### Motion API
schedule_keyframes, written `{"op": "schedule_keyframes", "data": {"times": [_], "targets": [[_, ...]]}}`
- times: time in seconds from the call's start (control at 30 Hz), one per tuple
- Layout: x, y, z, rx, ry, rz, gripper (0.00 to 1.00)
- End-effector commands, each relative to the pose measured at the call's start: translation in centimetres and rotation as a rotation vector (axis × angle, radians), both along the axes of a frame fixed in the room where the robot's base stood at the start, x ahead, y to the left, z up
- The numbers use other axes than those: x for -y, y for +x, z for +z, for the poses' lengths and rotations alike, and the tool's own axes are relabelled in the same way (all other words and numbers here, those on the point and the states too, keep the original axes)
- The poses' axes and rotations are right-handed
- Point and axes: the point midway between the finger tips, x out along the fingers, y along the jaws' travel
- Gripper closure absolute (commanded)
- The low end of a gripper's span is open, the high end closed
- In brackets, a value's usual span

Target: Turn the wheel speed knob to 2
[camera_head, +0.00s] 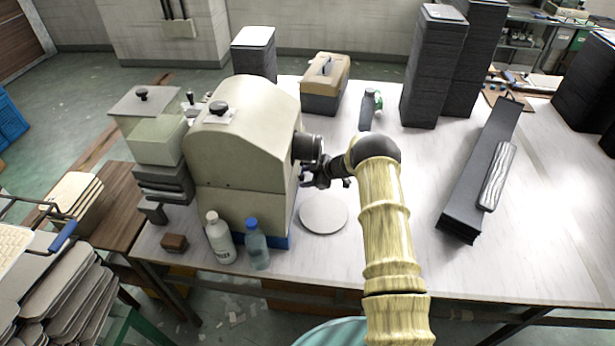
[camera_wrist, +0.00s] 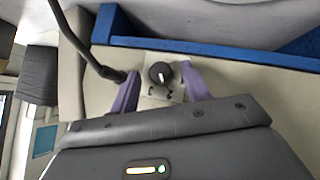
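The cream machine (camera_head: 240,150) with a blue base stands on the left of the table. In the wrist view, a small round black knob (camera_wrist: 160,73) with a pale pointer mark sits on a light plate (camera_wrist: 148,91) with dark markings, one looking like a 2. Which marking the pointer faces is not clear. My gripper (camera_wrist: 160,71) is open, with its purple fingers on either side of the knob and gaps visible between. In the head view my gripper (camera_head: 320,178) is at the machine's right face, and the knob there is hidden.
A dark cylinder (camera_head: 308,147) sticks out of the machine just above my gripper. A round grey disc (camera_head: 323,213) lies below it. Two bottles, one white (camera_head: 219,238) and one blue-capped (camera_head: 257,246), stand in front. A black stack (camera_head: 480,175) is at right.

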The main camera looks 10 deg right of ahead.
Motion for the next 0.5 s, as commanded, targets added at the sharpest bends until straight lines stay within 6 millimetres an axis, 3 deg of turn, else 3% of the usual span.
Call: {"op": "schedule_keyframes", "data": {"times": [0.27,0.5], "targets": [[0.3,-0.2,0.4,0.001,0.000,0.001,0.53],[2.0,-1.7,2.3,0.001,0.000,0.001,0.53]]}}
